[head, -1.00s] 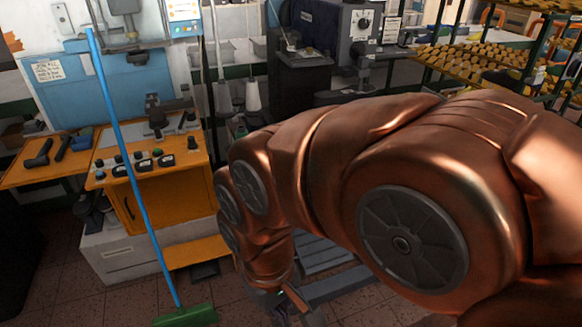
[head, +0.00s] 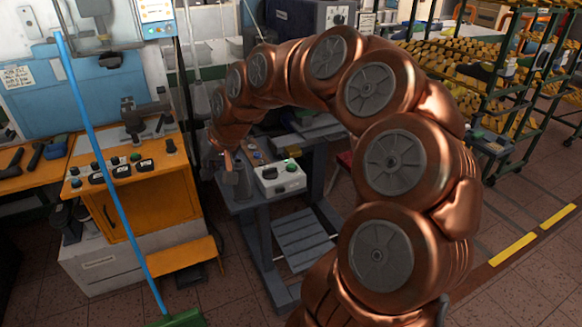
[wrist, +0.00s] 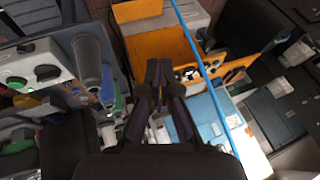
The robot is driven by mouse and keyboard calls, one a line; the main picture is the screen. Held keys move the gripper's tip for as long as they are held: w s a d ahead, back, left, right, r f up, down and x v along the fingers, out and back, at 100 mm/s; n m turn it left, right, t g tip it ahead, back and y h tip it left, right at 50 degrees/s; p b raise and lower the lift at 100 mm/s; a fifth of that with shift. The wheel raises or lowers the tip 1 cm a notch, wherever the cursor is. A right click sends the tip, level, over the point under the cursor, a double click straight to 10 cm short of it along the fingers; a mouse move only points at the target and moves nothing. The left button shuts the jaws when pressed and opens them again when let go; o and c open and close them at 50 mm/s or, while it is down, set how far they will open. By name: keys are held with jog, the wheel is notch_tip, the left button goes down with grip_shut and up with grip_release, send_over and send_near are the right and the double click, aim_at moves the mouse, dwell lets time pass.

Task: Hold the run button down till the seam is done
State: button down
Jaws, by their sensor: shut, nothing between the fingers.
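A white control box (head: 281,178) with a green button (head: 291,166) and dark knobs sits on a small grey table. In the wrist view the box (wrist: 38,62) is at the left, with a green button (wrist: 17,82) and black knobs. A panel on the orange cabinet (head: 137,204) also carries a green button (head: 136,157) and dark knobs. No readable label shows which is the run button. My gripper (wrist: 160,68) is shut and empty, apart from the box. In the head view its tip is small and partly hidden by my arm, left of the box.
A blue pole with a green broom head (head: 180,318) leans across the orange cabinet. A grey cylinder (wrist: 88,62) stands beside the box in the wrist view. Green racks (head: 497,110) of yellow shoe lasts stand at the right. Floor is open at lower right.

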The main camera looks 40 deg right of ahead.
jog(key=w+d+f+m+t+h, duration=0.1)
jog(key=w+d+m, duration=0.15)
jog(key=d, duration=0.45)
jog(key=w+d+m+t, duration=0.1)
jog(key=w+d, duration=0.3)
jog(key=d, duration=0.3)
jog(key=m+t+h, duration=0.1)
jog(key=m+h, duration=0.3)
jog(key=m, duration=0.1)
send_over(293, 166)
notch_tip(293, 166, down, 5)
jog(key=shift+f+n, duration=0.1)
jog(key=shift+n, duration=0.15)
jog(key=shift+f, duration=0.15)
notch_tip(293, 166, down, 7)
jog(key=shift+a+f+b, duration=0.1)
jog(key=shift+f+b, duration=0.05)
jog(key=shift+b, duration=0.65)
jog(key=shift+f+b, duration=0.45)
jog(key=shift+f, duration=0.2)
jog(key=shift+f, duration=0.1)
jog(key=shift+f+b, duration=0.3)
jog(key=shift+b, duration=0.3)
